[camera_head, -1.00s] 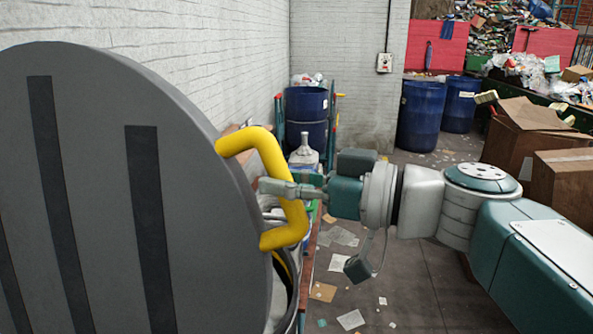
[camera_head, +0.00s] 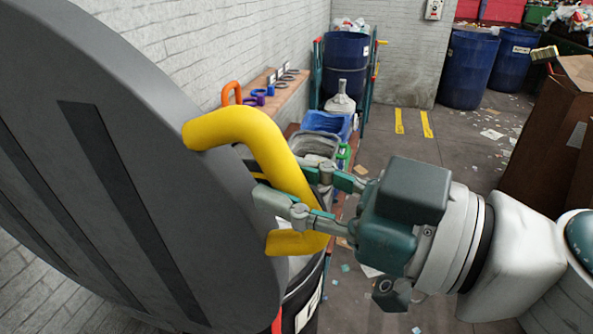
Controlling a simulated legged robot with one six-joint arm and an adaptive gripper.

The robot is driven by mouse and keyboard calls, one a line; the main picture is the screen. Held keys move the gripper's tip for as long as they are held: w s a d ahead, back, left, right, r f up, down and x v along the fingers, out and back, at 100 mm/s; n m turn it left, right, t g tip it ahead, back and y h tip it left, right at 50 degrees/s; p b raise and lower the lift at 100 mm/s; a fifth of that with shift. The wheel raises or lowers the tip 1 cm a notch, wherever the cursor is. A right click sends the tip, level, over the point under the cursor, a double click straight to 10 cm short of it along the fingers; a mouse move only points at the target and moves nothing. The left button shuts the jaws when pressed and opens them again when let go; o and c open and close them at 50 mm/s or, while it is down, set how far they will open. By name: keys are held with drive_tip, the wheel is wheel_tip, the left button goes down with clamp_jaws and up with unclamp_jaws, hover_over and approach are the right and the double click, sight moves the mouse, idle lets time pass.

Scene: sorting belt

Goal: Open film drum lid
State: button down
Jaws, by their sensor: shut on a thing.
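The film drum lid (camera_head: 140,130) is a large grey disc with dark stripes, filling the left side of the view. It stands steeply tilted, raised from the drum (camera_head: 304,298), whose rim and dark side show below it. A thick yellow handle (camera_head: 262,140) projects from the lid's right edge. My gripper (camera_head: 288,196) reaches in from the right and its fingers are shut around the handle's outer bar. The far fingertip is partly hidden behind the handle. The drum's inside is mostly hidden by the lid and handle.
Behind the handle are a grey bin (camera_head: 315,143), a blue bin (camera_head: 328,122) and a wooden shelf (camera_head: 285,98) with small coloured items. A blue barrel (camera_head: 347,65) stands at the back. A cardboard box (camera_head: 555,140) is at the right. Open floor (camera_head: 465,140) with scraps lies between.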

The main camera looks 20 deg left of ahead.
drive_tip(key=shift+f, duration=0.3)
drive_tip(key=c, duration=0.5)
unclamp_jaws()
drive_tip(key=shift+w, duration=0.1)
drive_tip(key=shift+o, duration=0.3)
drive_tip(key=shift+r, duration=0.1)
drive_tip(key=shift+d+r, duration=0.1)
drive_tip(key=shift+d, duration=0.5)
drive_tip(key=s+d, duration=0.1)
drive_tip(key=d, duration=0.9)
drive_tip(key=shift+s+d+f, duration=0.2)
drive_tip(key=shift+s, duration=0.2)
